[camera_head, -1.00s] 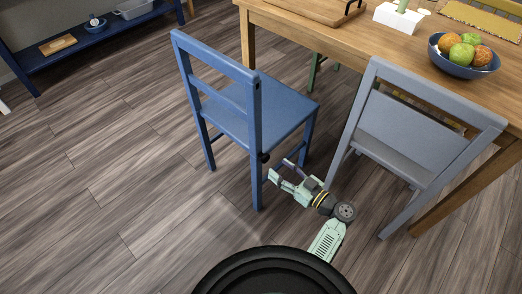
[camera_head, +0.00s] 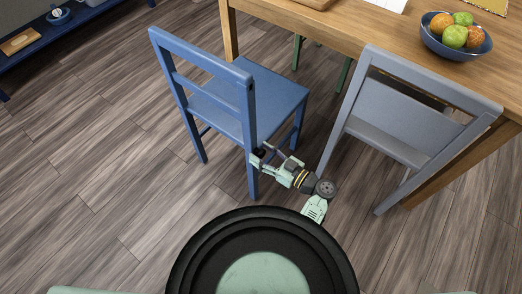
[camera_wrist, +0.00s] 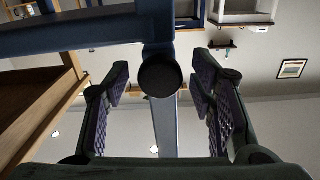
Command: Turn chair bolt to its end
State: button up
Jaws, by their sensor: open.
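A blue chair (camera_head: 222,98) stands left of the wooden table. A dark round bolt (camera_wrist: 160,75) sits on the chair's frame and shows in the middle of the wrist view, with the blue chair post (camera_wrist: 166,130) behind it. My gripper (camera_head: 263,154) is beside the chair's near right leg, just below seat height. In the wrist view my gripper (camera_wrist: 162,92) is open, one padded finger on each side of the bolt. Both fingers show a gap to the bolt. In the head view the bolt is mostly hidden by the gripper.
A grey chair (camera_head: 410,110) stands close to the right of my arm. The wooden table (camera_head: 345,37) holds a blue fruit bowl (camera_head: 455,46). A blue shelf (camera_head: 86,24) is at the far left. The floor (camera_head: 100,150) to the left is clear.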

jog(key=shift+c, duration=0.2)
jog(key=c, duration=1.1)
jog(key=shift+f+m+b, duration=0.1)
jog(key=shift+m+b, duration=0.3)
jog(key=shift+b, duration=0.05)
jog(key=shift+c, duration=0.2)
jog(key=shift+m+b, duration=0.3)
jog(key=shift+m, duration=0.5)
jog(key=o, duration=1.2)
jog(key=shift+d, duration=0.1)
jog(key=v, duration=1.2)
